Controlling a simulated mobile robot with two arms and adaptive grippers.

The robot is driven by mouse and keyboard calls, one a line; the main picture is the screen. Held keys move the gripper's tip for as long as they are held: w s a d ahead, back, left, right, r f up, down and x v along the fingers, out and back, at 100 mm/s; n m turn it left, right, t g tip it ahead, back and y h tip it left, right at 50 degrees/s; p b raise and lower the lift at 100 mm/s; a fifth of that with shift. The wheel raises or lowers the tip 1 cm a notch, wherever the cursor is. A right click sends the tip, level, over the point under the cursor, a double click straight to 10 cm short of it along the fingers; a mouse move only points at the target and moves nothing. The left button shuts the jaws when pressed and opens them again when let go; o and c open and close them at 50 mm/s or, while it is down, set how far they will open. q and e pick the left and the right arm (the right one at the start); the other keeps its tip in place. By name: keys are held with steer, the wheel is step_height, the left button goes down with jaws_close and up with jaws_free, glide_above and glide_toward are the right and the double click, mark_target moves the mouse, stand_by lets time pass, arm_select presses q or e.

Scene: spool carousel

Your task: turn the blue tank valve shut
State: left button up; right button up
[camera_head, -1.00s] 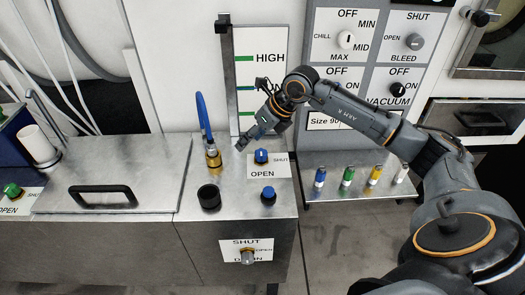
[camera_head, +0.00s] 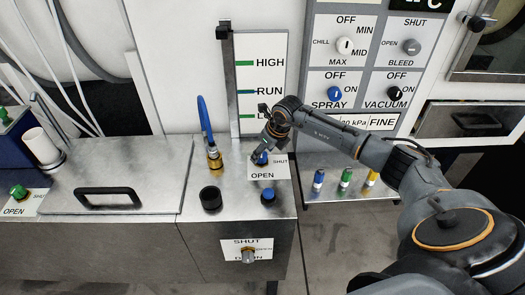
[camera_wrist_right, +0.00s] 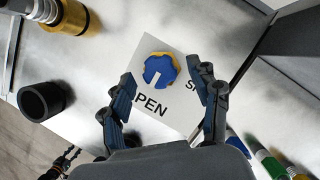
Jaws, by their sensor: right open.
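The blue tank valve (camera_head: 264,160) is a round knob on the metal tank top, on a white SHUT/OPEN label (camera_head: 268,174). In the head view my right gripper (camera_head: 258,154) partly covers it. In the right wrist view the blue valve (camera_wrist_right: 160,68) shows a yellow rim and a white pointer line directed down toward the OPEN lettering. My right gripper (camera_wrist_right: 166,84) is open there, one finger on each side of the valve's near side. The fingers look apart from the knob; whether they reach its height I cannot tell. My left gripper is not in view.
A brass fitting with a blue hose (camera_head: 214,160), a black cup-like cap (camera_head: 210,197) and a blue button (camera_head: 268,196) stand close to the valve. A level gauge (camera_head: 262,85) rises behind. Coloured spools (camera_head: 346,178) stand on a shelf at right.

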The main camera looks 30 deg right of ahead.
steer(key=shift+w+f, duration=0.2)
steer(key=shift+f, duration=0.4)
